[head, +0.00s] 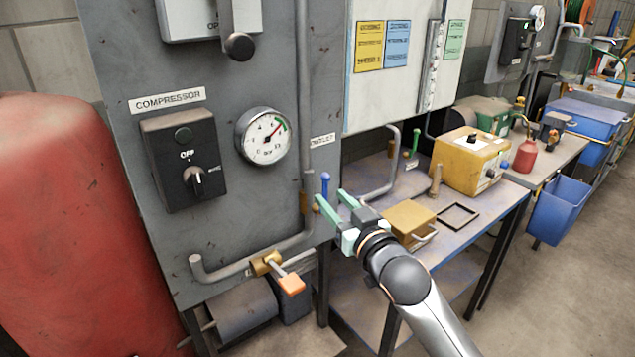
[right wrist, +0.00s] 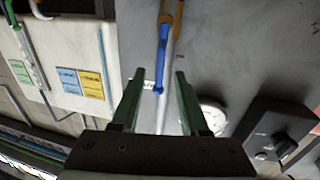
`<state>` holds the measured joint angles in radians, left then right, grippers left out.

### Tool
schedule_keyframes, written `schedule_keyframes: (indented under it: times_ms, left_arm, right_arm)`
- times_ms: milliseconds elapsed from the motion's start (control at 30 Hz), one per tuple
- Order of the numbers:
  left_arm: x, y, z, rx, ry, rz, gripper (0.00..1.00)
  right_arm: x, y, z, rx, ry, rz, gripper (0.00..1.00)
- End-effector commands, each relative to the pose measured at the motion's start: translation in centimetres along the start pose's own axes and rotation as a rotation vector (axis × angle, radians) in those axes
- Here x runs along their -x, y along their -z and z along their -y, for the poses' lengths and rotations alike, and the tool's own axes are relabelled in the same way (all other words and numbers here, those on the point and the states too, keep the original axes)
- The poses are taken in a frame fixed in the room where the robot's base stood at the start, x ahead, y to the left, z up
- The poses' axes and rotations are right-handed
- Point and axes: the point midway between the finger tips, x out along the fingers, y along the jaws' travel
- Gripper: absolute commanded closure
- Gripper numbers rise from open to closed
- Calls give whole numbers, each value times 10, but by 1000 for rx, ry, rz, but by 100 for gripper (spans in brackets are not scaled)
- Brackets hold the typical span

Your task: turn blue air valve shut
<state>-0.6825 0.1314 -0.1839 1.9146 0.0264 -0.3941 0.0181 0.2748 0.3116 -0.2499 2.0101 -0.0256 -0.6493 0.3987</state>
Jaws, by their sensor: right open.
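The blue air valve's lever (head: 325,186) stands upright at the outlet pipe on the right side of the grey compressor panel (head: 230,80). In the right wrist view the blue lever (right wrist: 162,62) lies in line with the pipe, beyond and between the fingertips. My right gripper (head: 331,197) has its green fingers open and empty, close to the lever in the head view. It also shows in the right wrist view (right wrist: 158,74). The valve body is partly hidden behind the fingers in the head view. My left gripper is not in view.
A pressure gauge (head: 264,137) and black switch box (head: 184,160) are left of the valve. An orange-handled valve (head: 290,284) sits low on the pipe. A workbench (head: 470,232) at right holds a yellow box (head: 468,161). A red tank (head: 75,230) stands at left.

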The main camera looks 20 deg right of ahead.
Motion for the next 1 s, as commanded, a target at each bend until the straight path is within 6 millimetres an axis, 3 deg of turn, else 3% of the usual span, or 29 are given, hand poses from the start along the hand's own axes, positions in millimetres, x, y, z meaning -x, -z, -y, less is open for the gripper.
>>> schedule_keyframes:
  times_ms: [200, 400, 867, 1000]
  left_arm:
    - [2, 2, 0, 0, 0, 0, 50]
    - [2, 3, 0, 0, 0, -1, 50]
    - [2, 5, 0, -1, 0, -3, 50]
    - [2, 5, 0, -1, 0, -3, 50]
  right_arm:
    - [-39, 1, 0, -1, -1, 0, 55]
    - [-63, 0, 0, -2, 0, 0, 55]
    - [-74, -1, 0, -1, 0, 1, 55]
    - [-74, -1, 0, -1, 0, 1, 68]
